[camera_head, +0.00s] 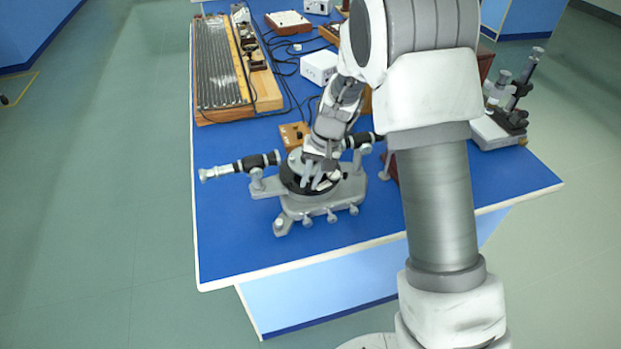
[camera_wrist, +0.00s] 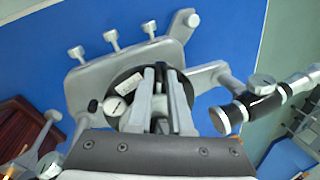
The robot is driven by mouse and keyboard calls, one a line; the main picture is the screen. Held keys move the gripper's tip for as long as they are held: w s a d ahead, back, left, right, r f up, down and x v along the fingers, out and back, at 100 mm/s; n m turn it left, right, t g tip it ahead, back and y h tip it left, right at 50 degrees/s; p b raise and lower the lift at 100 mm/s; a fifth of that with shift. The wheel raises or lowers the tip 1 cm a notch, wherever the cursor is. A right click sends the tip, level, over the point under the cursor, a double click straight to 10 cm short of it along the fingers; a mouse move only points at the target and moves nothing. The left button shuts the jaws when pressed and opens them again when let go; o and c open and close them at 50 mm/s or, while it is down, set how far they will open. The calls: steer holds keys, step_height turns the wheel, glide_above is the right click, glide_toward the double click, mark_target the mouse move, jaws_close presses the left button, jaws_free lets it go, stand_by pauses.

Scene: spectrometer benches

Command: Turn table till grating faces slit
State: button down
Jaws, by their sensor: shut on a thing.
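The spectrometer (camera_head: 308,207) stands on the blue bench with its grey base toward the front edge. One black and silver tube (camera_head: 240,166) points left; another (camera_head: 358,141) lies behind my gripper to the right. I cannot tell which carries the slit. My gripper (camera_head: 318,182) reaches down over the table.
A white box (camera_head: 319,67) and a small wooden box (camera_head: 294,135) stand behind the spectrometer, with black cables. A long ribbed wooden apparatus (camera_head: 217,62) lies at the back left. A microscope-like instrument (camera_head: 507,108) stands right. The bench's front left is clear.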

mark_target(320, 193)
steer(key=shift+w+d+f+n+b, duration=0.15)
steer(key=shift+w+d+n+b, duration=0.05)
steer(key=shift+d+n+b, duration=0.7)
steer(key=d+n, duration=0.1)
steer(key=d+n+g, duration=0.1)
steer(key=n, duration=0.1)
steer(key=shift+w+r+n, duration=0.2)
steer(key=shift+w+n, duration=0.1)
steer(key=shift+w, duration=0.05)
steer(key=c, duration=0.8)
jaws_free()
steer(key=shift+c, duration=0.2)
steer(key=v, duration=1.7)
steer(key=shift+w+a+r+p, duration=0.15)
steer(key=shift+r+p, duration=0.05)
steer(key=shift+p, duration=0.2)
